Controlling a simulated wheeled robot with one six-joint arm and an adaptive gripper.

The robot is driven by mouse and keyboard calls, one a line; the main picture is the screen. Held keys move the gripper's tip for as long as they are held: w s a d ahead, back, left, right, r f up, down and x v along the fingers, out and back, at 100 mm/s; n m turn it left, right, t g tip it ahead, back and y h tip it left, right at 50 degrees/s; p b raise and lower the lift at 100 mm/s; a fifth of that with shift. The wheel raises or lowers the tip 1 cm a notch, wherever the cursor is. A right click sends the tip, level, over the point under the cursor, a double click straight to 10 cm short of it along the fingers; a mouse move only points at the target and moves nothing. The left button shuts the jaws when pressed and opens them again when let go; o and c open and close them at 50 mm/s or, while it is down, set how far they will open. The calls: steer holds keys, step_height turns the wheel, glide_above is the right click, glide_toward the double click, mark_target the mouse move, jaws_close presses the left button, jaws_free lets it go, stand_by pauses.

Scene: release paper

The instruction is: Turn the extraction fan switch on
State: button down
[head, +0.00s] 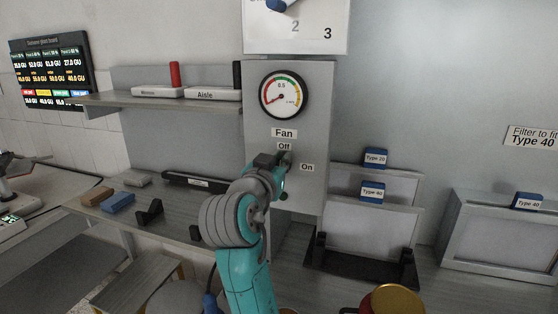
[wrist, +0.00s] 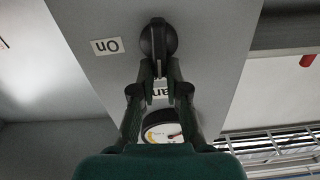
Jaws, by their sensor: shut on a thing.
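The fan switch is a dark round knob (wrist: 158,38) on the grey panel (head: 310,95), shown upside down in the wrist view. The "Off" label (head: 284,146) is above it and the "On" label (head: 307,167) to its right in the head view; "On" also shows in the wrist view (wrist: 106,46). My gripper (wrist: 160,72) is shut on the knob's handle, which points toward the "Fan" label (head: 284,132). In the head view my gripper (head: 273,160) hides most of the knob.
A round gauge (head: 283,95) is on the panel above the switch. A shelf (head: 165,101) is at the left, and framed filters (head: 371,230) stand to the right. A red pot with a yellowish lid (head: 391,301) is at the lower right.

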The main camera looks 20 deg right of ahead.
mark_target(294, 166)
steer(key=m, duration=0.3)
steer(key=d+m, duration=0.1)
steer(key=m, duration=0.1)
steer(key=f+m, duration=0.1)
steer(key=m, duration=0.2)
steer(key=shift+s+d+m, duration=0.2)
steer(key=shift+s+m, duration=0.1)
steer(key=shift+s, duration=0.1)
steer(key=m, duration=0.2)
steer(key=f+m, duration=0.1)
steer(key=m, duration=0.1)
steer(key=shift+s+d, duration=0.15)
steer(key=shift+d, duration=0.05)
steer(key=shift+f+m, duration=0.15)
steer(key=shift+m, duration=0.9)
steer(key=shift+f+m, duration=0.15)
steer(key=shift+m, duration=0.9)
steer(key=c, duration=1.2)
jaws_free()
